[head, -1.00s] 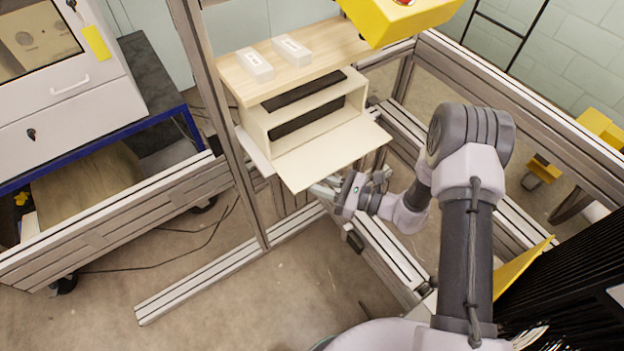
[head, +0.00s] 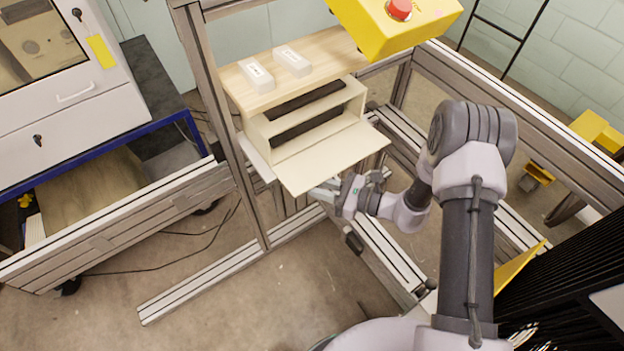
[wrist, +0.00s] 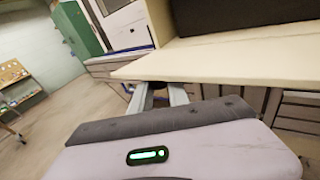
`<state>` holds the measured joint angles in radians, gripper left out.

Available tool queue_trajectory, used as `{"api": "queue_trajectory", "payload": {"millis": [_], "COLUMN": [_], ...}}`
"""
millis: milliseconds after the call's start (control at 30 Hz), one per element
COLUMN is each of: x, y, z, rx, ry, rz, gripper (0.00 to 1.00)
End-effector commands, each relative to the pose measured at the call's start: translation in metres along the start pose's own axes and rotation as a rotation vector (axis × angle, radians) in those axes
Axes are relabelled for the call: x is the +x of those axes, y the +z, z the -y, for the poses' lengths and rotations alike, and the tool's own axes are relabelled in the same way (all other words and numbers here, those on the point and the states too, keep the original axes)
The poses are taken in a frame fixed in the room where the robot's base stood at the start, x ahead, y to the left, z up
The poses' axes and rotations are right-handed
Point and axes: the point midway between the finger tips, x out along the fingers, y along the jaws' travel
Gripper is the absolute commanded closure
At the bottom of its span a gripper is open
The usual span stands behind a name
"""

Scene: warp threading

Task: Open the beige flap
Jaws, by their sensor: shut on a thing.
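The beige flap (head: 330,155) hangs out from the front of a beige box (head: 262,130) under the wooden shelf, lying nearly flat with the box open behind it. Two dark slots show inside the box. My gripper (head: 322,190) is at the flap's near lower edge, with its fingers partly under the flap. In the wrist view the flap (wrist: 230,62) spans the upper right, and my gripper's fingers (wrist: 158,88) reach to its edge. The flap hides the fingertips, so the exact contact is not visible.
Two white blocks (head: 292,60) lie on the wooden shelf (head: 240,92). A yellow box with a red button (head: 395,22) hangs at upper right. Metal frame posts (head: 222,120) stand left of the box, and rails run below my arm. A grey cabinet (head: 60,100) stands at left.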

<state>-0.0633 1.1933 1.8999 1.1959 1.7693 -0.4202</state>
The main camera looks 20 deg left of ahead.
Motion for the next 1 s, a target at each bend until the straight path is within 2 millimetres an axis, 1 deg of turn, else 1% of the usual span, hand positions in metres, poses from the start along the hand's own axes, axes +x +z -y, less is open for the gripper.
{"api": "queue_trajectory", "payload": {"millis": [33,167,400,433,500,533,900,1000], "x": [-0.0011,-0.0013,-0.0010,-0.0010,-0.0010,-0.0010,-0.0012,-0.0073], "y": [0.0111,0.0096,0.0067,0.0067,0.0067,0.0067,0.0071,0.0081], "z": [-0.0014,-0.0013,-0.0008,-0.0009,-0.0008,-0.0008,-0.0004,0.0003], "rx": [0.014,0.037,0.038,0.037,0.037,0.037,0.036,0.037], "ry": [0.000,-0.001,-0.001,-0.001,-0.001,-0.002,-0.002,-0.005], "rz": [-0.019,-0.051,-0.052,-0.052,-0.052,-0.051,-0.051,-0.051], "gripper": [1.00,1.00,1.00,0.76,0.62,0.57,0.57,0.57]}}
